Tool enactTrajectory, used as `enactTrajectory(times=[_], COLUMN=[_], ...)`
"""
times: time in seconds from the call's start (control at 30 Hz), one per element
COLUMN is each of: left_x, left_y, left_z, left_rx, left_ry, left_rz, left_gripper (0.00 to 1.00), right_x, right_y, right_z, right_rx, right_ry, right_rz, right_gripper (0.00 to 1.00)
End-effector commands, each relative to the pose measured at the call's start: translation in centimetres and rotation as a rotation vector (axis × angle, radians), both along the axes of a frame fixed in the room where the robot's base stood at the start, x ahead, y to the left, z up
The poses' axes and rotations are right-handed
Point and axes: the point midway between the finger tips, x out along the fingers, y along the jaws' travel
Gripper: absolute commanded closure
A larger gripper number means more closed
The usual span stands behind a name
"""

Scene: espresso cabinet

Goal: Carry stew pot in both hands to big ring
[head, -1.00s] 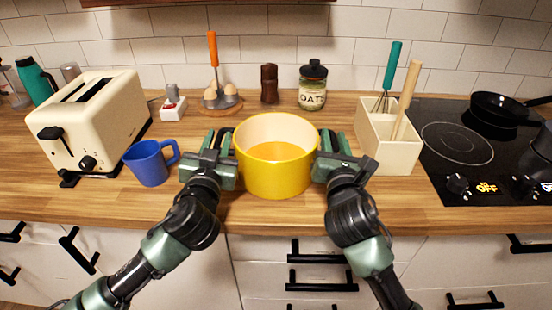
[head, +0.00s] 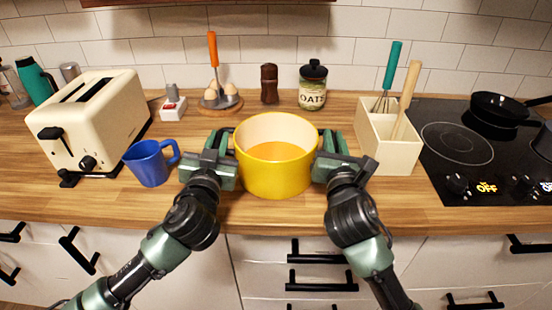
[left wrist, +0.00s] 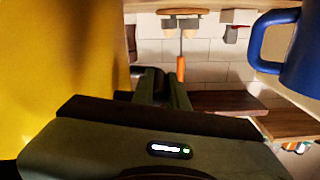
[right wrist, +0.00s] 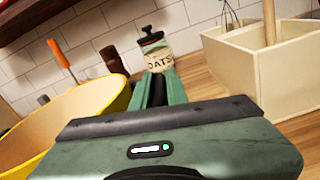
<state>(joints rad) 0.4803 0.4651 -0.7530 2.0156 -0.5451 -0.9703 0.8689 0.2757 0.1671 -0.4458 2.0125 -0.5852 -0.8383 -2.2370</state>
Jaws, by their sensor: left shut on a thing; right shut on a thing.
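The yellow stew pot (head: 275,178) is upright at the middle of the wooden counter, with a cream inside and an orange-brown bottom or content. I cannot tell whether it touches the counter. My left gripper (head: 222,143) is shut at the pot's left side, on its handle, which is mostly hidden. My right gripper (head: 330,143) is shut at the right side in the same way. The pot's wall also fills the left of the left wrist view (left wrist: 60,60) and shows in the right wrist view (right wrist: 50,140). The big ring (head: 457,144) is a circle on the black hob at right.
A cream utensil box (head: 392,155) with a whisk stands between the pot and the hob (head: 440,185). A black frying pan (head: 497,108) sits at the hob's back. A blue mug (head: 150,165) and toaster (head: 88,120) are left. An oats jar (head: 312,88) stands behind.

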Motion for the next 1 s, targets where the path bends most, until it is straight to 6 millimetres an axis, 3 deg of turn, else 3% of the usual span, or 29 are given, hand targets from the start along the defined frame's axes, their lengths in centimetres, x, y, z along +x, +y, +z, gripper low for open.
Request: enactTrajectory(times=[1.0], left_x=[0.06], left_y=[0.19], left_z=[0.49], left_rx=[0.001], left_ry=[-0.006], left_rz=[0.004], left_gripper=[1.0], right_x=[0.0], right_y=[-0.14], right_z=[0.39], right_rx=[-0.001], right_ry=[-0.003], right_rz=[-0.003], right_gripper=[1.0])
